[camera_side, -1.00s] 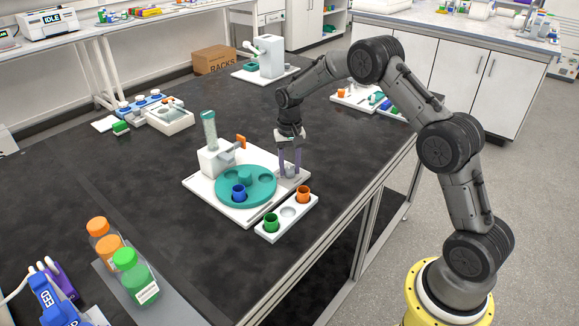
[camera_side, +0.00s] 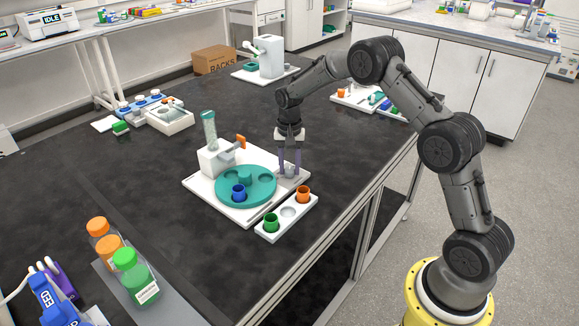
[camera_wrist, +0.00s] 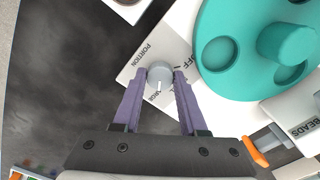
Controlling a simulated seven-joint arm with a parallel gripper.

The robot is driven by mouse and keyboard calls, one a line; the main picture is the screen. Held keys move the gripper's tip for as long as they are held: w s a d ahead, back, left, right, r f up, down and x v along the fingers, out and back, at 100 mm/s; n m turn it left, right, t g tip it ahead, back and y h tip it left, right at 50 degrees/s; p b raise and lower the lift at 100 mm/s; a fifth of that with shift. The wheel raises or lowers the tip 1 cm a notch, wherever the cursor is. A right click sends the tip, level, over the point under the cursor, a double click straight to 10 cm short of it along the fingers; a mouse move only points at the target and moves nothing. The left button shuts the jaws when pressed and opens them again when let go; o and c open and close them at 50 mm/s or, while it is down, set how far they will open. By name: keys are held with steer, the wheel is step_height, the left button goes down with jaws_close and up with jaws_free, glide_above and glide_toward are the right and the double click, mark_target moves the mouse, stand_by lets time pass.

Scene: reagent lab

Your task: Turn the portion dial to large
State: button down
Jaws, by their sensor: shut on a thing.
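The portion dial (camera_wrist: 160,75) is a small grey knob on the white base plate (camera_wrist: 180,35) of the dispenser. Its pale pointer mark faces down in the wrist view, towards the partly covered LARGE lettering (camera_wrist: 151,92). The word PORTION is printed beside it. My gripper (camera_wrist: 160,78) has one purple finger on each side of the dial and is shut on it. In the side view my gripper (camera_side: 290,172) points straight down at the plate's right corner, and the fingers partly hide the dial (camera_side: 289,171).
The teal turntable (camera_side: 260,192) with a blue cup (camera_side: 238,192) is close beside my fingers. A white tray (camera_side: 268,236) with green (camera_side: 271,222) and orange (camera_side: 303,194) cups stands in front. The dispenser's orange lever (camera_side: 240,141) is behind. Dark bench to the right is clear.

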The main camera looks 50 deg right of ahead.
mark_target(289, 169)
steer(key=shift+c, duration=2.2)
jaws_free()
steer(key=shift+r, duration=0.1)
step_height(289, 169, up, 14)
